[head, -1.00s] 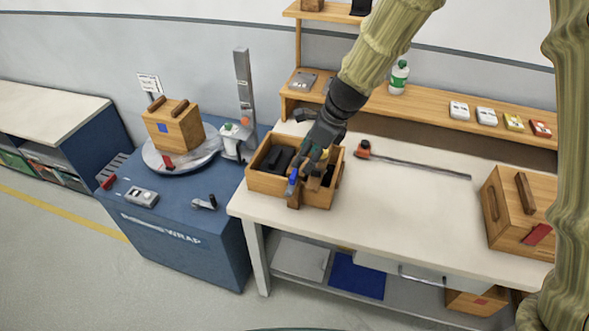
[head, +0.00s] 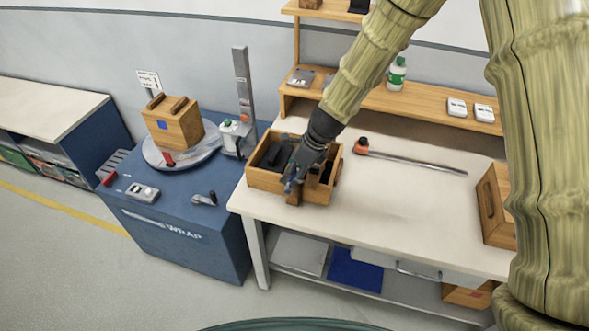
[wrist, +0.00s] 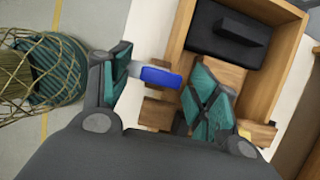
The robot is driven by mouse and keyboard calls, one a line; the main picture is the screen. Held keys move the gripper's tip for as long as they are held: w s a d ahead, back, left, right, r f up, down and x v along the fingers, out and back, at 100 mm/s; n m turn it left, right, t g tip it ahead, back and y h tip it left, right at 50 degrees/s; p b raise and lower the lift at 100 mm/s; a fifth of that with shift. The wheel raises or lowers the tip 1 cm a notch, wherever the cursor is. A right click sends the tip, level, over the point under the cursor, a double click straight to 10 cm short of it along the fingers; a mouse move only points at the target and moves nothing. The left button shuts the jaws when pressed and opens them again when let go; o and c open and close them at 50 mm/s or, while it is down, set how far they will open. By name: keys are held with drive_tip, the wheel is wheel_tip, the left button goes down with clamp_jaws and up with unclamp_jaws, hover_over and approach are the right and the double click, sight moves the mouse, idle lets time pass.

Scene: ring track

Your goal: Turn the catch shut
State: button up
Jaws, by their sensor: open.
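An open-topped wooden box (head: 262,182) stands at the left end of the white worktable, with dark things inside. Wooden pieces (wrist: 160,112) stick out at its near side in the wrist view. A blue piece with a pale end (wrist: 160,76), perhaps the catch's lever, lies between my fingers there. My gripper (head: 292,182) is over the box's near wall; in the wrist view my gripper (wrist: 160,88) is open, one finger on each side of the blue piece. I cannot tell if either finger touches it. My gripper hides most of the catch in the head view.
Another wooden box (head: 497,205) stands at the right. A blue wrapping machine (head: 185,240) with a box on its turntable stands left. The table's middle is clear.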

drive_tip(key=shift+w, duration=0.1)
drive_tip(key=c, duration=1)
drive_tip(key=shift+n, duration=0.4)
drive_tip(key=n+g+p, duration=0.1)
drive_tip(key=n+p, duration=0.1)
drive_tip(key=shift+w+n, duration=0.1)
drive_tip(key=shift+n, duration=0.3)
drive_tip(key=n+g, duration=0.2)
drive_tip(key=n, duration=0.2)
drive_tip(key=shift+w+n, duration=0.1)
drive_tip(key=shift+n, duration=0.2)
drive_tip(key=n+g, duration=0.1)
drive_tip(key=n, duration=0.1)
drive_tip(key=n+h, duration=0.1)
drive_tip(key=n, duration=0.2)
drive_tip(key=shift+w+a+f+g+h, duration=0.1)
drive_tip(key=shift+g+h, duration=0.2)
drive_tip(key=shift+g, duration=0.1)
drive_tip(key=n+h, duration=0.1)
drive_tip(key=n, duration=0.3)
drive_tip(key=shift+a+n+g+b, duration=0.1)
drive_tip(key=shift+n+g+b, duration=0.2)
drive_tip(key=shift+g+b, duration=0.1)
